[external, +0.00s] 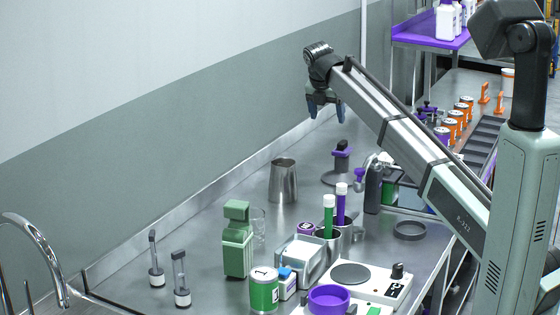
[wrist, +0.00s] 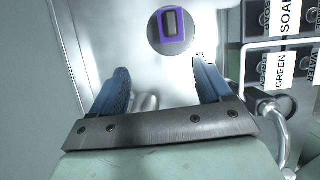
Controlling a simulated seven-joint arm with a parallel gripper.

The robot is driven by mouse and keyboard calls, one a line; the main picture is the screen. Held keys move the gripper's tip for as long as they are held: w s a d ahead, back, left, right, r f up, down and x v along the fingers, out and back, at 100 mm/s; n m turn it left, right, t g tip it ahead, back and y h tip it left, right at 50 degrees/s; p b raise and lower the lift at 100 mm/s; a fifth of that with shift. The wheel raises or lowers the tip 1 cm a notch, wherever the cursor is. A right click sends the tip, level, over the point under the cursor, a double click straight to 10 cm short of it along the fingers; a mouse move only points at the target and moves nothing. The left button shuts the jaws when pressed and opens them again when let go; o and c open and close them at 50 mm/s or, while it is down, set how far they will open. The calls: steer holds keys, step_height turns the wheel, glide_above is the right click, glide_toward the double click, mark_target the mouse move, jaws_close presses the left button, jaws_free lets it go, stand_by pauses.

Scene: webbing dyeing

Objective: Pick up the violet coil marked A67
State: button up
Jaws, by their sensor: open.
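A violet, pale-topped coil (external: 441,133) stands at the near end of a row of orange coils in the external view. Another violet round piece with a pale top (external: 305,229) sits by the steel cup, partly hidden. I cannot read A67 on either. My gripper (external: 326,110) is open and empty, high above the back of the bench and well left of the coil row. In the wrist view the blue fingers (wrist: 160,68) are spread apart with nothing between them. No coil shows clearly in the wrist view.
A violet-handled tool on a round base (external: 340,160) stands below my gripper and shows in the wrist view (wrist: 172,27). A steel tumbler (external: 283,180), green bottle (external: 237,245), hotplate (external: 352,275) and violet dish (external: 328,298) crowd the bench. Labelled bins (wrist: 285,70) are at right.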

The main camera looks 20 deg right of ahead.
steer(key=s+a+n, duration=0.1)
steer(key=s+a, duration=0.3)
steer(key=a, duration=0.5)
steer(key=n+g+y, duration=0.3)
steer(key=n, duration=2)
glide_above(306, 226)
step_height(306, 226, down, 6)
steer(key=f, duration=0.7)
steer(key=shift+s+a+f, duration=0.1)
steer(key=shift+a+f, duration=0.15)
steer(key=shift+f, duration=0.1)
steer(key=shift+d+f, duration=0.15)
steer(key=shift+f, duration=1.2)
steer(key=shift+d+f, duration=0.1)
steer(key=shift+f, duration=1.2)
